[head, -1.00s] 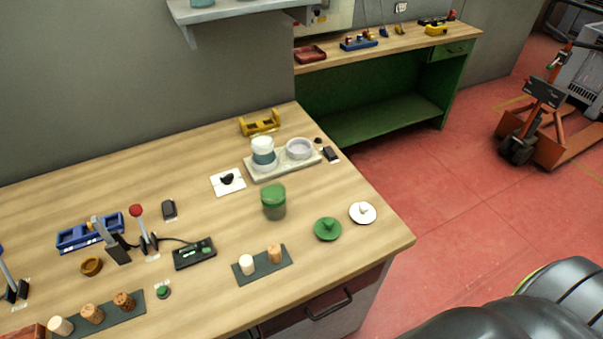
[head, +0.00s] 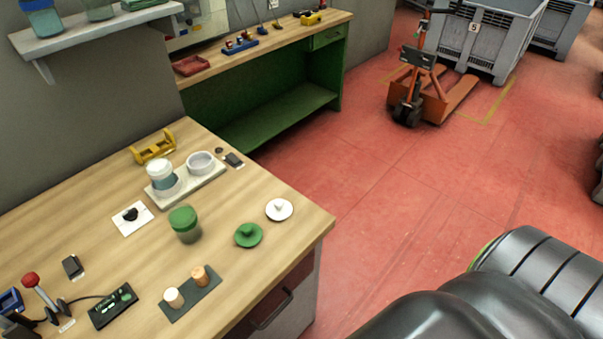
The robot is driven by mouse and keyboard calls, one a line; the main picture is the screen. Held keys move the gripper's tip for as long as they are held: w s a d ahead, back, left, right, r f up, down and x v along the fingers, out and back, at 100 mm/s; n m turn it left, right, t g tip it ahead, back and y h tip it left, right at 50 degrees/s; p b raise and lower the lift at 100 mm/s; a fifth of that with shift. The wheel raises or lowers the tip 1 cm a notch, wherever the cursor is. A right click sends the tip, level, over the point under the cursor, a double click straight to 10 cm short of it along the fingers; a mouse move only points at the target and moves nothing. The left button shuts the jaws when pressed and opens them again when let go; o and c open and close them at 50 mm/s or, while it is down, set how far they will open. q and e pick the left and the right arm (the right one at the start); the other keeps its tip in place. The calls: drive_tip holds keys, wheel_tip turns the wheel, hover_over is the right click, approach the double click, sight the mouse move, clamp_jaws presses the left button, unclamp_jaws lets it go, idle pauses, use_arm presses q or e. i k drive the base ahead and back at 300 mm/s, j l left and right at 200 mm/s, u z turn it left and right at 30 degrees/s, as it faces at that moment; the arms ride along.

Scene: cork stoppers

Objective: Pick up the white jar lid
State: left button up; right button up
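The white jar lid (head: 279,209) lies on the wooden table (head: 262,268) near its right corner, a round disc with a small knob on top. The green jar lid (head: 248,235) lies just left of it and nearer, apart from it. A green-topped jar (head: 185,224) stands further left. A white-topped jar (head: 161,177) stands on a pale board beside a shallow white dish (head: 200,163). Neither of my grippers is in view, only a dark rounded part of mine at the lower right.
A dark mat (head: 190,298) with two corks lies at the table's front. A yellow holder (head: 153,147) stands at the back. A green workbench (head: 285,105), an orange pallet truck (head: 430,95) and grey crates (head: 490,38) stand beyond. The red floor right of the table is clear.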

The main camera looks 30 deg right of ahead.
sight(278, 209)
drive_tip(key=z, duration=0.85)
